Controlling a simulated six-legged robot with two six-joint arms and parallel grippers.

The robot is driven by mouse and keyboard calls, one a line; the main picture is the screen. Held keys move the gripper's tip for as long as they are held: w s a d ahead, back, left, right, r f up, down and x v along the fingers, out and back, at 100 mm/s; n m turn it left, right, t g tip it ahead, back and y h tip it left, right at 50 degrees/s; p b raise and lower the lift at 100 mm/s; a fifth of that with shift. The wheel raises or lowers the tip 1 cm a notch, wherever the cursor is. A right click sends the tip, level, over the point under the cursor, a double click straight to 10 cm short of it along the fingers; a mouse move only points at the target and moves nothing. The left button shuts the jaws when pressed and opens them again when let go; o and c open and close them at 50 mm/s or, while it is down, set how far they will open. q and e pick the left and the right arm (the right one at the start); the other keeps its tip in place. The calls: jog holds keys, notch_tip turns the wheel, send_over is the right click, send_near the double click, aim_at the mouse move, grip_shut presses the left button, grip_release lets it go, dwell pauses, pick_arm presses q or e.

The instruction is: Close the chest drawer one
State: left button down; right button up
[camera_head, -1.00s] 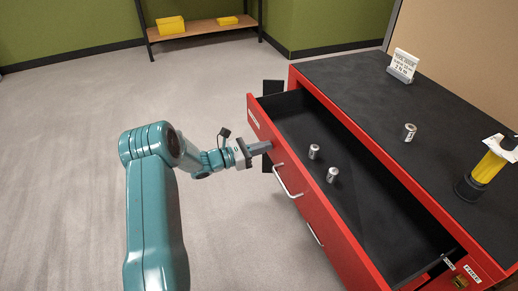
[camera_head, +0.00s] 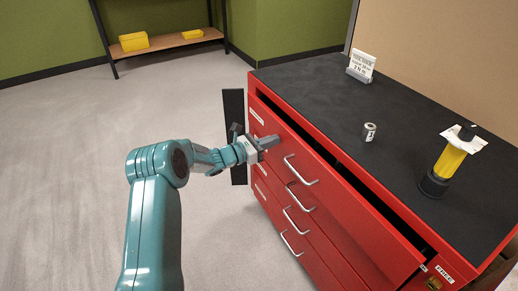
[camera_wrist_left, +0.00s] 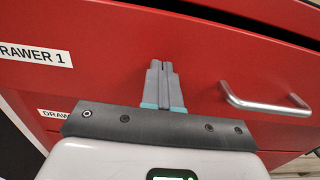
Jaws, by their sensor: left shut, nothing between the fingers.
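The red chest (camera_head: 440,257) has several drawers with silver handles. Its top drawer, drawer one (camera_head: 345,205), stands out a little, with a narrow dark gap along its upper edge. In the left wrist view the drawer front (camera_wrist_left: 220,65) carries a "DRAWER 1" label (camera_wrist_left: 35,53) and a silver handle (camera_wrist_left: 262,104). My left gripper (camera_head: 272,142) is shut and empty. Its fingertips (camera_wrist_left: 160,66) are at the drawer front, left of the handle; they look to be touching it. The drawer's inside is mostly hidden. My right gripper is not in view.
A shelf with yellow boxes (camera_head: 134,41) stands at the back wall. The floor at left is clear.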

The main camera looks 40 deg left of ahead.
pick_arm(q)
jog(key=shift+r+x, duration=0.25)
jog(key=shift+x, duration=0.9)
jog(key=shift+r, duration=0.1)
